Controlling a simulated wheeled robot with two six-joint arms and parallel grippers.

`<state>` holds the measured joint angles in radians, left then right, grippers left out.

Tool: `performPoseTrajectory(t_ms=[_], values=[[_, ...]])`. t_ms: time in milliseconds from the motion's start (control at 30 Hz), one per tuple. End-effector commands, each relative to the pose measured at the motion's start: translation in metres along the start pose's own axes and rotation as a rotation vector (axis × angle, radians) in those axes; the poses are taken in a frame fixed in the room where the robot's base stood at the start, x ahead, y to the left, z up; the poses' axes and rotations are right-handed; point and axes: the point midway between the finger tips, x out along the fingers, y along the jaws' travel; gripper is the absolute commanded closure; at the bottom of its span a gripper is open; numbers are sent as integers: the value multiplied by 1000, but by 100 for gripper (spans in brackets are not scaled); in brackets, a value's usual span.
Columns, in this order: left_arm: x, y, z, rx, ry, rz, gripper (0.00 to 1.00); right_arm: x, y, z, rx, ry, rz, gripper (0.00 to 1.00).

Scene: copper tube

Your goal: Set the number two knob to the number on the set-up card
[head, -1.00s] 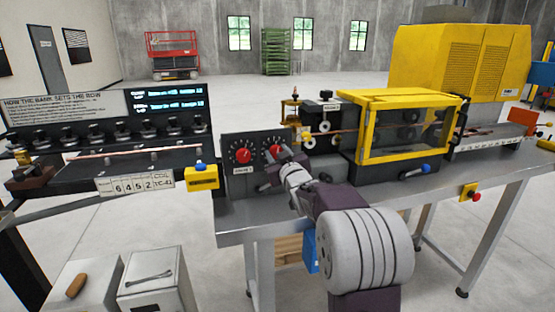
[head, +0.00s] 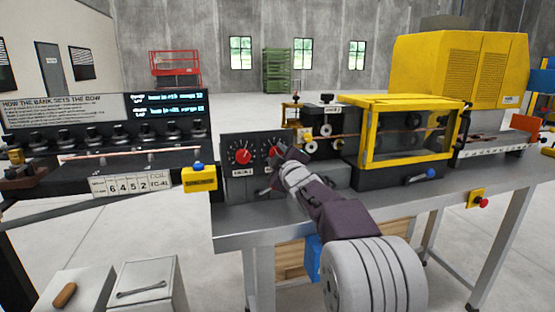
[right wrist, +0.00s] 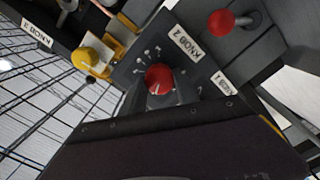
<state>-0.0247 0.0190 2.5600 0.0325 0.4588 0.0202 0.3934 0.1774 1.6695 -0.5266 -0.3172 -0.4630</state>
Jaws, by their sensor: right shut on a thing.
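The dial panel (head: 235,172) stands on the steel bench and carries two red knobs with white marks round them. The left red knob (head: 243,156) is clear of my gripper. My right gripper (head: 276,160) is at the right red knob (head: 275,153) and shut on it. In the right wrist view this red knob (right wrist: 158,76) sits beside a "KNOB 2" label (right wrist: 188,42). Its pointer reading is too small to tell. A white card (head: 127,186) on the front of the bank at left reads "6 4 5 2" and "TC-4L". My left gripper is not in view.
A yellow box with a blue button (head: 200,178) sits left of the panel. A yellow-framed guard (head: 402,130) stands to its right. The right wrist view also shows another red knob (right wrist: 220,23) and a yellow knob (right wrist: 85,60). The front bench strip is clear.

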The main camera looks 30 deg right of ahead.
Motion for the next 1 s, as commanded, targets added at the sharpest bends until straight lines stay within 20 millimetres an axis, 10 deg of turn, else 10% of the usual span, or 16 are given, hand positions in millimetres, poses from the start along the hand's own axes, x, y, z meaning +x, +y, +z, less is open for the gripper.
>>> performPoseTrajectory(t_ms=[567,600,667,1000], values=[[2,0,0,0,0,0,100,0,-1,0,-28,-1,-2,100],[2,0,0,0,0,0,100,0,-1,0,-28,-1,-2,55],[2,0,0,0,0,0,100,0,-1,0,-28,-1,-2,41],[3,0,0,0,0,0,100,-3,0,0,-28,0,0,41]])
